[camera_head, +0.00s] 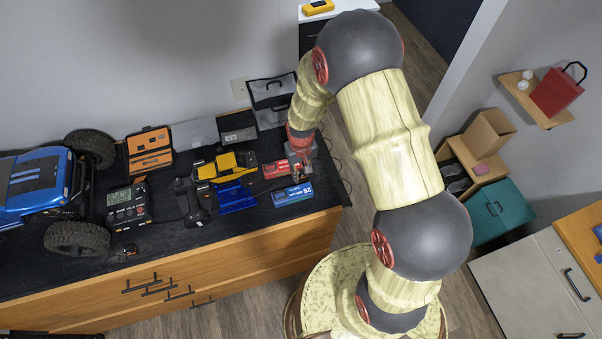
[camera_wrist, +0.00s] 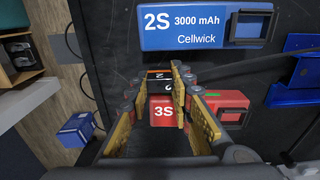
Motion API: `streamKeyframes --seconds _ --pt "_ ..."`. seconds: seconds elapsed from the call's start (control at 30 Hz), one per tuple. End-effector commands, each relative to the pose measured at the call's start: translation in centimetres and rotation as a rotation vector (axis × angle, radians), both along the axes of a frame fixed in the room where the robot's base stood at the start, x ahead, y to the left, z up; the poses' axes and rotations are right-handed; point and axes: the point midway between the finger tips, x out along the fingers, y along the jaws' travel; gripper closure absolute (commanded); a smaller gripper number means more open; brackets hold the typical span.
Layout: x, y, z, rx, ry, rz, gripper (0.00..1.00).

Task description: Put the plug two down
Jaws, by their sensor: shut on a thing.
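My gripper (camera_wrist: 160,84) is shut on a small black plug (camera_wrist: 167,86) with an orange mark and a partly hidden "2". In the head view my gripper (camera_head: 299,177) is over the right end of the black bench top, beside the batteries. The red battery marked 3S (camera_wrist: 165,113) lies below the gripper and is partly covered by the fingers; it also shows in the head view (camera_head: 275,169). The blue 2S battery (camera_wrist: 205,28) lies apart from the plug, nearer the bench's front edge (camera_head: 292,194). Whether the plug touches anything is hidden.
A blue crawler (camera_head: 35,185), a charger (camera_head: 128,205), a black controller (camera_head: 189,202) and a yellow model part (camera_head: 224,166) fill the bench to the left. Dark cables hang at the bench's right end. Bare bench lies around the blue battery.

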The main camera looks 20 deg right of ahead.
Motion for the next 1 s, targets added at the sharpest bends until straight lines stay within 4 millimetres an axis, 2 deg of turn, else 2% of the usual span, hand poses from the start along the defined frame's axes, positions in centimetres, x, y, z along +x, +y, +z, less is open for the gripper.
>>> streamKeyframes --seconds 0.27,0.37,0.67,0.8,1.0 --pt "0.1 0.0 2.5 0.0 -0.004 0.0 0.95" --pt "-0.8 0.0 3.9 0.0 -0.003 0.0 0.95" --pt "-5.0 -0.2 8.9 0.0 -0.006 0.0 0.95" --pt "-7.9 -0.3 10.0 0.0 -0.003 0.0 0.95" --pt "-11.2 -0.5 11.5 0.0 -0.003 0.0 0.95"
